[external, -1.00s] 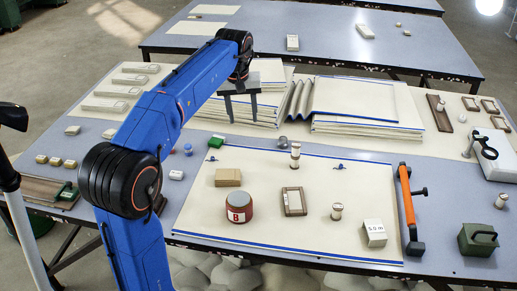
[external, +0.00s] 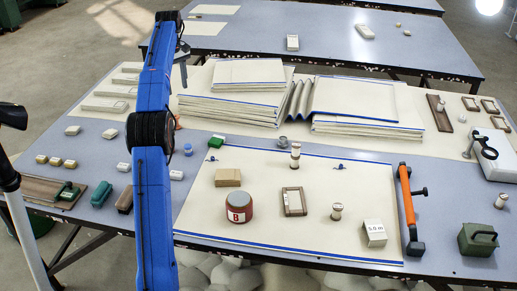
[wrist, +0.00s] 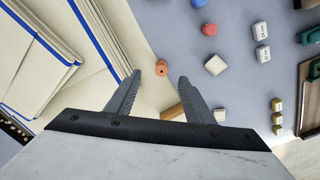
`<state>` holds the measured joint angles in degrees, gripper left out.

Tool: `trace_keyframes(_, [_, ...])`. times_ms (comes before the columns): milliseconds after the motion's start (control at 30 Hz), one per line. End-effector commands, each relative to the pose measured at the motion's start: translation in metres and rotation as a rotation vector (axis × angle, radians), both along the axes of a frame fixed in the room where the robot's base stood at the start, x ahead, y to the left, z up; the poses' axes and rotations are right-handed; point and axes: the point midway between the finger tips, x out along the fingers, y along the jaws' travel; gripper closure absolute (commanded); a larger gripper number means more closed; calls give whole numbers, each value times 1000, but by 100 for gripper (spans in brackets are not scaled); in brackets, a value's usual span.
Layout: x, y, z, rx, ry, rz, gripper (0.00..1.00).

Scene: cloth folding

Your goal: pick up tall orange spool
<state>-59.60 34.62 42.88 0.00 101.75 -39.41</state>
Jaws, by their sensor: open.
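The orange spool (wrist: 161,67) shows in the wrist view, just beyond and between my fingertips, seen from above on the pale cloth near its edge. My gripper (wrist: 159,79) is open, with nothing between its fingers; its height above the spool is hard to tell. In the external view my gripper (external: 183,68) is mostly hidden behind my upright blue arm. A small orange patch (external: 178,122) beside the arm there may be the spool, largely covered.
A red piece (wrist: 209,29) and a white block (wrist: 215,65) lie near the spool. Stacked folded cloths (external: 232,107) stand to the right of my arm. A tan block (wrist: 174,112) is partly hidden by my gripper. A blue piece (external: 188,150) stands right of the arm.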

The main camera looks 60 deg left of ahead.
Motion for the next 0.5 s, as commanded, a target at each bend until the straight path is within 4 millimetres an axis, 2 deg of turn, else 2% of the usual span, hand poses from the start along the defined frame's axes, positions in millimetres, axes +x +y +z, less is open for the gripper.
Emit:
trace_keyframes(33, [-7,12,-4,-3,1,23,52])
trace_keyframes(167, [-17,26,-10,-10,5,54,52])
trace_keyframes(367, [-20,28,-24,-14,7,62,52])
trace_keyframes(500, [-19,28,-46,-15,8,61,52])
